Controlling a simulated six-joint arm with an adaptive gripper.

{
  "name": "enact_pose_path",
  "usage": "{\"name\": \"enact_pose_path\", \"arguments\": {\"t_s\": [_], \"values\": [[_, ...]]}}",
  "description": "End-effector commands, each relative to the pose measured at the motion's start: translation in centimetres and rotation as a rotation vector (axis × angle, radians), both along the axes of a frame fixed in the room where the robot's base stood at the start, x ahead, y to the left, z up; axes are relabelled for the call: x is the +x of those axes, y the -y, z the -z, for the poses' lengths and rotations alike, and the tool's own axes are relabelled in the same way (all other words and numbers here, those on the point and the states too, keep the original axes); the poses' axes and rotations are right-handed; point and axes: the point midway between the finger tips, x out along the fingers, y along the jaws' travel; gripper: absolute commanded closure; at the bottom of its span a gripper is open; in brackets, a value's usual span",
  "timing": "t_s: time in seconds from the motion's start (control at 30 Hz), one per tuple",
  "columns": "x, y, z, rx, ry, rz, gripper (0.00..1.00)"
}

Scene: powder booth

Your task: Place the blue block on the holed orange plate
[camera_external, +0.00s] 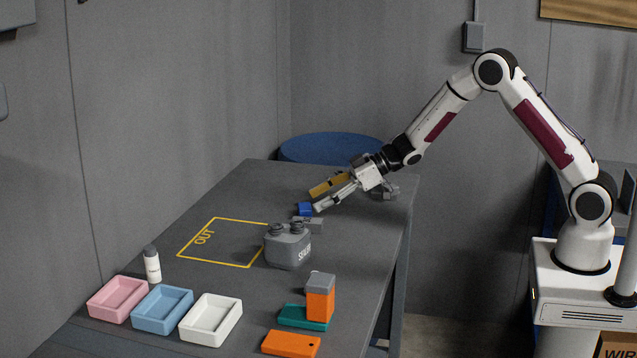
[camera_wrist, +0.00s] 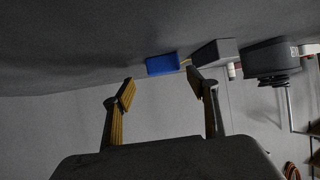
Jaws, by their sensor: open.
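The blue block (camera_external: 305,209) lies on the grey table, towards its far end. The holed orange plate (camera_external: 291,344) lies flat at the table's near right edge, with a small dark hole near its right side. Nothing rests on it. My gripper (camera_external: 318,197) is open and empty, low over the table and tilted, with its fingertips close to the blue block. In the wrist view the blue block (camera_wrist: 162,65) appears ahead of the gap between the two fingertips (camera_wrist: 160,88). I cannot tell whether they touch it.
A grey block (camera_external: 310,224) lies close to the blue block. A grey sealer can (camera_external: 288,246) stands nearer. Trays (camera_external: 212,319) and a bottle (camera_external: 152,264) are at left. The yellow OUT outline is empty.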

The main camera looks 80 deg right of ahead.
Motion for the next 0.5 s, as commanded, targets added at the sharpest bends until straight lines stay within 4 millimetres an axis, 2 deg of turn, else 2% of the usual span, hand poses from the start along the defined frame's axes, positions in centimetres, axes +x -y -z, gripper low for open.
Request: {"name": "enact_pose_path", "arguments": {"t_s": [0.23, 0.5], "values": [[0.6, -0.6, 0.4, 0.0, 0.0, -0.002, 0.42], [2.6, -2.0, 1.8, -0.001, -0.001, -0.001, 0.42]]}}
